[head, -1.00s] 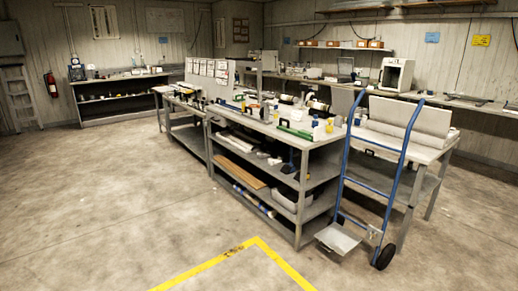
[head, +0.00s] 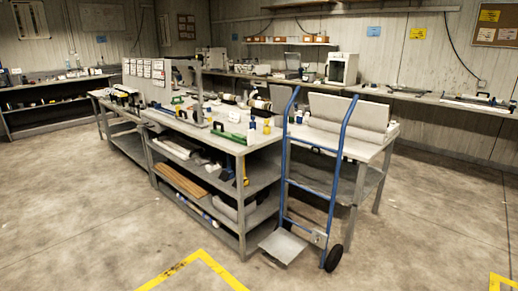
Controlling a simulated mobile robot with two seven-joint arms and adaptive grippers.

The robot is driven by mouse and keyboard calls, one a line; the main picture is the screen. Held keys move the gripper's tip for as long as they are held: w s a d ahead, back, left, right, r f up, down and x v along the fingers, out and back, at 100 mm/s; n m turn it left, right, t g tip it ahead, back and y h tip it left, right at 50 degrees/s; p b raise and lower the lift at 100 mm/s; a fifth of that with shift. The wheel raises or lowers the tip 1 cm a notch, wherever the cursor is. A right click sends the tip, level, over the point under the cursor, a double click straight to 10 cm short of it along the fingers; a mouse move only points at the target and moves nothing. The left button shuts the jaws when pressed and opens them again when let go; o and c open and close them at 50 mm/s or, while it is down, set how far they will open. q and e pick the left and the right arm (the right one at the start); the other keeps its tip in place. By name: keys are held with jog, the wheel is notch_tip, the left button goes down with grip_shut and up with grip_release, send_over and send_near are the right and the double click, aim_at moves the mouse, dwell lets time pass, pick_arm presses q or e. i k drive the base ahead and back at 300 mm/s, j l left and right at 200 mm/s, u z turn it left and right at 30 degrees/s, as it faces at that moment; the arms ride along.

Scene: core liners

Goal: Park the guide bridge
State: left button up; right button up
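I cannot tell for certain which item is the guide bridge. Long rail-like pieces with dark handles lie on the back bench at the right: one dark bar piece (head: 408,89) and, farther right, a longer grey assembly with a black handle (head: 478,102). A green long piece with a handle (head: 228,134) lies on the near end of the central workbench (head: 195,124). Neither of my grippers is in view.
Yellow floor tape (head: 205,258) marks the foreground. Open concrete floor (head: 440,205) lies to the right and left.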

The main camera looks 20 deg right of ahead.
aim_at(493, 102)
jog(key=i+l+z, duration=0.3)
jog(key=l+z, duration=0.15)
jog(key=i+l+z, duration=0.35)
jog(key=l+z, duration=0.15)
jog(key=i+l+z, duration=0.3)
jog(key=z, duration=0.15)
jog(key=i+l+z, duration=0.1)
jog(key=i+z, duration=0.35)
jog(key=i+l, duration=0.1)
jog(key=i, duration=3.05)
jog(key=i+l+z, duration=0.1)
jog(key=i, duration=3.1)
